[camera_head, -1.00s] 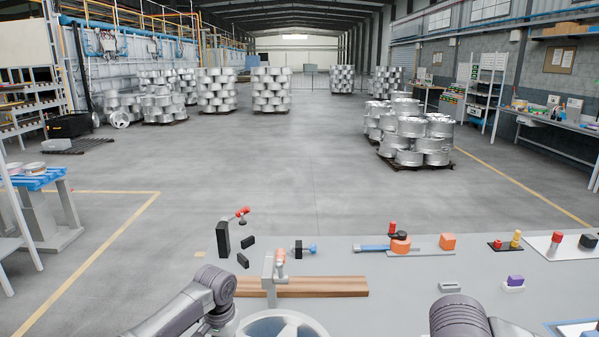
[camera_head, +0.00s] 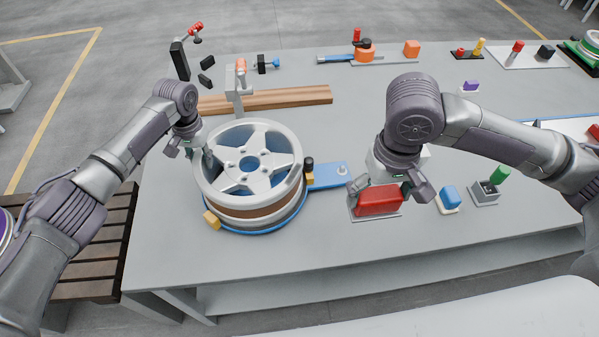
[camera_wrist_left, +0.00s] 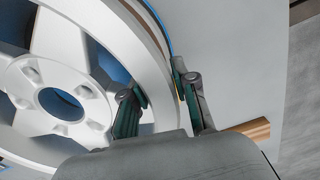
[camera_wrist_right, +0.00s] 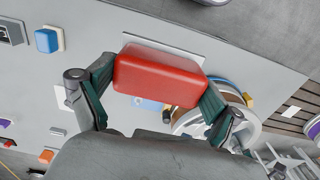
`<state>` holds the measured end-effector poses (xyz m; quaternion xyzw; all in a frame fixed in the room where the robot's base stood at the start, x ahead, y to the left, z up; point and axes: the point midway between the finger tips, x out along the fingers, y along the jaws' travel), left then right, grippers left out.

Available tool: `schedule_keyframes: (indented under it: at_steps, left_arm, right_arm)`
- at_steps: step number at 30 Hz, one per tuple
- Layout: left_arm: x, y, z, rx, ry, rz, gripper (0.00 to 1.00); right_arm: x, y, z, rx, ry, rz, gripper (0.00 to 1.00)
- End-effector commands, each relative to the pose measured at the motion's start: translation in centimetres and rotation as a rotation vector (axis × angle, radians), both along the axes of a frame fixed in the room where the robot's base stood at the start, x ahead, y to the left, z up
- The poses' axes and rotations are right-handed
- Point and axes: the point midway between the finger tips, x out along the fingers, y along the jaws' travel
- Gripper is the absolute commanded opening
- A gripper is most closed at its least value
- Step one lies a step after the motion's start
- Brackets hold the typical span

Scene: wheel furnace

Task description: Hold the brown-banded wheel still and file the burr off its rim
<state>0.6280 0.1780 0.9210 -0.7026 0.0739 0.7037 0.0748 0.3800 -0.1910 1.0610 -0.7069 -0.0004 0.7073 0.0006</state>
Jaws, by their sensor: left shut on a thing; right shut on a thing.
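The brown-banded wheel (camera_head: 250,211) lies flat, white spokes up, on a blue round base at the table's left. My left gripper (camera_head: 196,151) is shut on the wheel's left rim; in the left wrist view its fingers (camera_wrist_left: 155,88) straddle the rim wall of the wheel (camera_wrist_left: 108,22). My right gripper (camera_head: 388,184) is shut on a red block (camera_head: 378,202), right of the wheel and over a grey plate. The red block (camera_wrist_right: 160,72) sits between both fingers in the right wrist view. I cannot make out a burr or a file's cutting face.
A yellow block (camera_head: 212,221) and a black-and-yellow post (camera_head: 309,168) stand at the wheel's edge. A blue arm plate (camera_head: 327,176) extends right of it. A brown wooden bar (camera_head: 285,97) lies behind. A blue block (camera_head: 450,196) is right of my right gripper. The front table strip is clear.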

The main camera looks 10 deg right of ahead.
Motion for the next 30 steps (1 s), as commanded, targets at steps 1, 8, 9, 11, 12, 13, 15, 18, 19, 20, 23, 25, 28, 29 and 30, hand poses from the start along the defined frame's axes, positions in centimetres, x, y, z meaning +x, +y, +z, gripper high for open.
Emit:
schedule_keyframes:
  at_steps: [1,8,9,11,12,13,15,18,19,20,23,25,28,29,30]
  left_arm:
    - [0.3,0.4,0.3,0.005,-0.007,0.007,0.00]
    - [0.3,0.3,0.3,0.005,-0.007,0.007,0.00]
    - [0.3,0.3,0.3,0.005,-0.007,0.006,0.00]
    - [0.3,0.3,0.3,0.004,-0.007,0.006,0.00]
    - [0.3,0.3,0.3,0.003,-0.008,0.006,0.00]
    - [0.3,0.3,0.3,0.003,-0.008,0.006,0.00]
    - [0.3,0.2,0.3,0.002,-0.008,0.005,0.00]
    - [0.3,0.2,0.3,0.001,-0.007,0.005,0.00]
    - [0.3,0.2,0.3,0.001,-0.007,0.005,0.00]
    - [0.2,0.2,0.3,0.001,-0.007,0.005,0.00]
    - [0.2,0.2,0.3,0.001,-0.007,0.005,0.00]
    - [0.2,0.2,0.3,0.001,-0.007,0.005,0.00]
    - [0.2,0.2,0.3,0.001,-0.007,0.005,0.00]
    - [0.2,0.2,0.3,0.001,-0.007,0.005,0.00]
    - [0.2,0.2,0.2,0.001,-0.007,0.005,0.00]
  right_arm:
    - [0.0,0.0,0.0,0.000,-0.001,0.000,0.63]
    - [1.0,0.8,0.1,0.005,-0.004,-0.001,0.63]
    - [1.7,1.4,0.1,0.008,-0.006,-0.002,0.63]
    - [3.1,2.7,0.2,0.014,-0.009,-0.002,0.63]
    - [4.2,3.8,0.2,0.017,-0.012,-0.004,0.63]
    - [5.1,4.7,0.3,0.019,-0.013,-0.004,0.63]
    - [7.0,6.9,0.5,0.021,-0.015,-0.004,0.63]
    - [9.2,10.0,0.8,0.020,-0.013,-0.005,0.63]
    - [9.7,10.8,0.9,0.019,-0.011,-0.004,0.63]
    - [10.1,11.7,1.0,0.018,-0.010,-0.004,0.63]
    - [11.2,13.9,1.2,0.011,-0.006,-0.001,0.63]
    - [11.6,15.0,1.3,0.007,-0.002,0.000,0.63]
    - [11.9,15.8,1.4,0.002,-0.001,0.000,0.63]
    - [12.0,15.9,1.3,0.002,0.000,-0.001,0.63]
    - [12.0,16.0,1.2,0.001,0.001,-0.001,0.63]
